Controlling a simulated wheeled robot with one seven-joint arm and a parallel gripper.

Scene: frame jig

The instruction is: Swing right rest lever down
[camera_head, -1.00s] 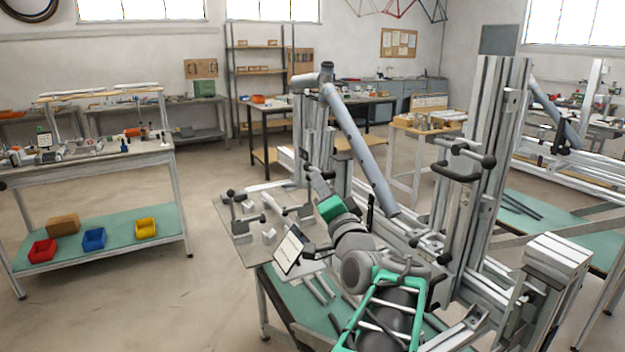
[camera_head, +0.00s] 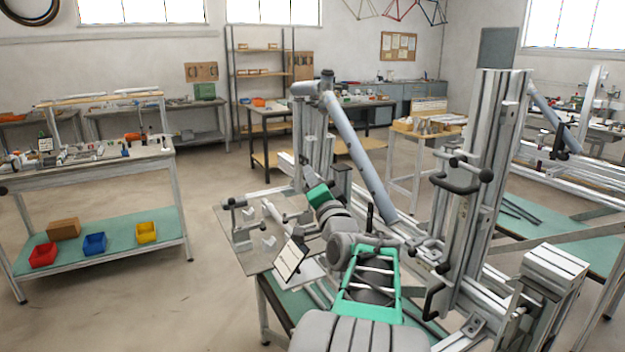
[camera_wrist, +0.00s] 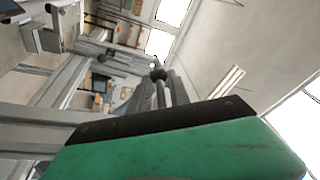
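The frame jig's right upright (camera_head: 492,150) stands right of centre. Dark levers with ball ends (camera_head: 462,178) stick out from its upper part. A lower dark bent handle (camera_head: 432,302) hangs near the base of the same upright. I cannot tell which of these is the right rest lever. My gripper (camera_head: 310,180), by its green body, is left of that upright and apart from its levers. In the wrist view a dark ball knob (camera_wrist: 158,73) with pale rods shows beyond the green body. My fingertips are hidden or too small to read.
A grey slanted tube (camera_head: 357,150) runs across the jig, close behind my arm. A tilted white tablet (camera_head: 291,257) stands left of my arm. A bench with coloured bins (camera_head: 94,243) is at far left. Floor between bench and jig is clear.

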